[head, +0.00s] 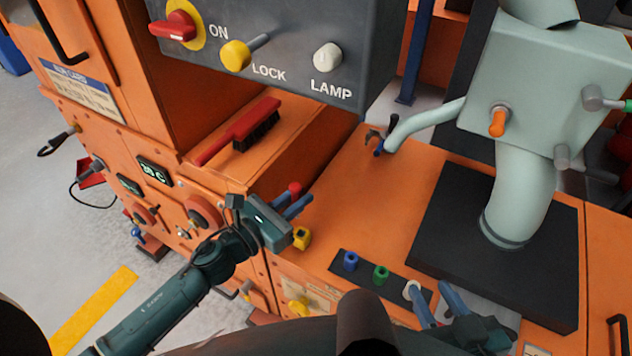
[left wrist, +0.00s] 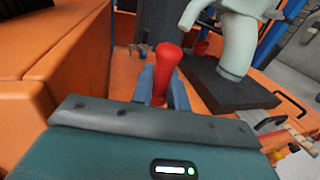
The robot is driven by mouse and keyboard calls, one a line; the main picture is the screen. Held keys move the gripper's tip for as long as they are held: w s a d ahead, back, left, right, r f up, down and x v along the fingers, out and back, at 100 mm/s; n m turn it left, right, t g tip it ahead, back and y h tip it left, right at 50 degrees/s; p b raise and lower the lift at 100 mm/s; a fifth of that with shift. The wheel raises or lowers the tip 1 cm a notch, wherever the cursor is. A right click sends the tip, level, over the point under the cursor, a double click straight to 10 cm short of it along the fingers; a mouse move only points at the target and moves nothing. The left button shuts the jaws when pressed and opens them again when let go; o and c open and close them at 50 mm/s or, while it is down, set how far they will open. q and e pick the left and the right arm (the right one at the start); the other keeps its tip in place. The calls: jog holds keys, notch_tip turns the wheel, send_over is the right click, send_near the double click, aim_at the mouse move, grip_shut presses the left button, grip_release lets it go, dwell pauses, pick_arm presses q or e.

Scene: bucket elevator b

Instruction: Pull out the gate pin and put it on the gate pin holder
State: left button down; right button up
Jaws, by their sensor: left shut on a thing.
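My left gripper (head: 294,203) is shut on a red round-topped handle (head: 295,188) near the deck's left edge. In the left wrist view the red handle (left wrist: 167,70) stands upright between the blue fingers; its lower end is hidden. I cannot tell whether it is the gate pin. An orange peg (head: 498,122) sticks out of the pale green chute (head: 525,75). Blue (head: 350,262), green (head: 381,275) and white (head: 412,290) sockets sit in a row on a dark strip; no gate pin holder is labelled. My right gripper (head: 438,303) is open, its fingers apart, by the white socket.
A yellow block (head: 301,238) is just below the left gripper. A red brush (head: 240,130) lies on the ledge. The grey switch box (head: 290,60) overhangs the ledge. A black plate (head: 500,245) surrounds the chute's base. The orange deck (head: 370,205) is clear in the middle.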

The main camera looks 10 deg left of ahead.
pick_arm(q)
jog(key=shift+w+d, duration=0.25)
jog(key=shift+w, duration=0.1)
pick_arm(e)
jog(key=shift+w+d, duration=0.2)
jog(key=shift+w, duration=0.15)
pick_arm(q)
jog(key=shift+s, duration=0.1)
